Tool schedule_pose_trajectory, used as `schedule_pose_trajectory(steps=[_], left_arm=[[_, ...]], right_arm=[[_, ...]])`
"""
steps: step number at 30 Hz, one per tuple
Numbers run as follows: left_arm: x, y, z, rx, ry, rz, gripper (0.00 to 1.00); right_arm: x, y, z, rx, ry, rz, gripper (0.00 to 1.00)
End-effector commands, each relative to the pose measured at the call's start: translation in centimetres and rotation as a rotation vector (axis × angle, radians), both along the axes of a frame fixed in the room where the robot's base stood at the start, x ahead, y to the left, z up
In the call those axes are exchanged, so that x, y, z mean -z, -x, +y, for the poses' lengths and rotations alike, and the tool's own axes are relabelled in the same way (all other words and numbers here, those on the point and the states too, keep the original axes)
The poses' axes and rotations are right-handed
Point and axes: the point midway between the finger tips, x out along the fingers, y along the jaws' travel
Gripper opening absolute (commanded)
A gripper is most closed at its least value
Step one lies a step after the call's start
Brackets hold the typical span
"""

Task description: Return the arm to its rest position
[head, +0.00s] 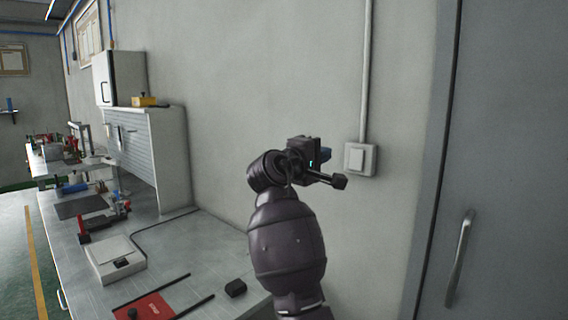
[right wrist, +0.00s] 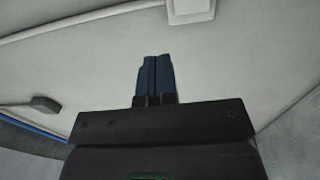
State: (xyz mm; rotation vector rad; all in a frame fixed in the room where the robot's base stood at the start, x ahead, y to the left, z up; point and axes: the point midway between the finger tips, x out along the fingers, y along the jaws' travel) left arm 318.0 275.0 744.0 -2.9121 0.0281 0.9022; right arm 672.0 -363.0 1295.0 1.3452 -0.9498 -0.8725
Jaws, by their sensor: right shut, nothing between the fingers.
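My right arm rises from the bottom of the head view, in front of the grey wall. Its gripper (head: 326,155) is at the top of the arm, just left of a light switch (head: 361,159) in the picture. In the right wrist view the two blue fingers of the right gripper (right wrist: 155,75) lie side by side, shut with nothing between them. My left arm and gripper are not in view.
A grey door (head: 510,150) with a metal handle (head: 460,257) stands at the right. A workbench (head: 190,250) at the lower left bears a white box (head: 115,260), a red mat (head: 145,308) and a black block (head: 235,288).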

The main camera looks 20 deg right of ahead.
Motion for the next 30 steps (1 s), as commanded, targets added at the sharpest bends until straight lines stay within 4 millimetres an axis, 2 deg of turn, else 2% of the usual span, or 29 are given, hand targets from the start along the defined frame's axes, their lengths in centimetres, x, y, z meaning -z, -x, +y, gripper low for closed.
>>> schedule_pose_trajectory(steps=[6, 11, 17, 20, 23, 26, 30], left_arm=[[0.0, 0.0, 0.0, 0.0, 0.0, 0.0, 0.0], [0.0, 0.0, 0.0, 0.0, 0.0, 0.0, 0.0], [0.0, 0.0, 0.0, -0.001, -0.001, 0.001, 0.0], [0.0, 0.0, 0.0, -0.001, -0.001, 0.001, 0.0], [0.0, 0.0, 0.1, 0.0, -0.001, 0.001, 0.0], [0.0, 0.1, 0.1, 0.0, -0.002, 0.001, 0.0], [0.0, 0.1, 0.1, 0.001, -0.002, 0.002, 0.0]], right_arm=[[0.0, 0.0, 0.0, -0.001, -0.006, -0.017, 0.0], [-0.7, -1.0, 0.5, -0.084, -0.028, -0.153, 0.0], [-2.9, -3.5, 3.8, -0.39, -0.139, -0.45, 0.0], [-2.7, -4.2, 5.5, -0.534, -0.205, -0.557, 0.0], [-1.0, -4.7, 7.0, -0.667, -0.286, -0.633, 0.0], [2.0, -4.9, 8.4, -0.793, -0.386, -0.69, 0.0], [7.3, -4.2, 9.9, -0.928, -0.546, -0.734, 0.0]])
